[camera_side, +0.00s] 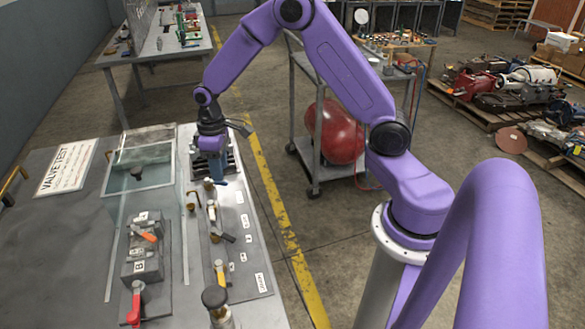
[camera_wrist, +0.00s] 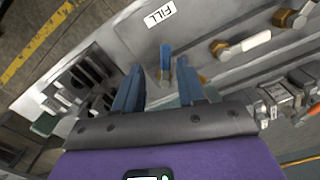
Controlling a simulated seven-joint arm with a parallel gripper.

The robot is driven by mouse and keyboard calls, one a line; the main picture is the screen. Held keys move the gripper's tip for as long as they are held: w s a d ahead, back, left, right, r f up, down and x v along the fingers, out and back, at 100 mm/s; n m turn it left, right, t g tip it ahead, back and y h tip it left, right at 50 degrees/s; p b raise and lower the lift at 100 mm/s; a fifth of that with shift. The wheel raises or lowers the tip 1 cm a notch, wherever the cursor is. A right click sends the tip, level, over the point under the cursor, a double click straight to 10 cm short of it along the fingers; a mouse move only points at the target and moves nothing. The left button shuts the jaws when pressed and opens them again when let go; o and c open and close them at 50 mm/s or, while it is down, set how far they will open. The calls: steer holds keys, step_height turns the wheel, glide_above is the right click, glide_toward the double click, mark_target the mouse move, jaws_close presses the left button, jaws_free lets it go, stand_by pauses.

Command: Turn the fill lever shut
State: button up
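The fill lever is a blue handle (camera_wrist: 165,58) in the wrist view, just below a white FILL label (camera_wrist: 160,14). A brass fitting shows at its lower end. My gripper (camera_wrist: 160,77) is open, its two blue fingers well apart. The lever stands in line with the gap between the fingertips, a little beyond them, and I see no contact. In the side view my gripper (camera_side: 212,150) points down over the far end of the bench panel, and a small blue bit of the lever (camera_side: 221,183) shows just below it. The fingertips are mostly hidden there.
A brass valve with a white handle (camera_wrist: 248,43) lies right of the lever. A dark slotted rack (camera_wrist: 85,80) is at left. Nearer on the bench are a yellow lever (camera_side: 220,272), an orange lever (camera_side: 146,237) on a grey block and a red lever (camera_side: 135,305).

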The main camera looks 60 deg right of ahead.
step_height(320, 180, up, 15)
steer(key=s+a+f+n, duration=0.1)
steer(key=s+a+n, duration=0.2)
steer(key=s, duration=0.9)
steer(key=s+a+f+n, duration=0.1)
steer(key=s+a+n, duration=0.2)
steer(key=s, duration=1)
steer(key=shift+a+n, duration=0.4)
steer(key=shift+a, duration=0.15)
steer(key=w+d+r+m, duration=0.1)
steer(key=w+d+m, duration=0.25)
steer(key=w, duration=0.85)
steer(key=w+d+r+m, duration=0.1)
steer(key=w+d+m, duration=0.3)
steer(key=w, duration=0.9)
steer(key=shift+m, duration=0.75)
steer(key=f, duration=1.1)
steer(key=a+f, duration=0.1)
steer(key=f, duration=0.5)
steer(key=shift+s+f, duration=0.15)
steer(key=shift+f, duration=0.15)
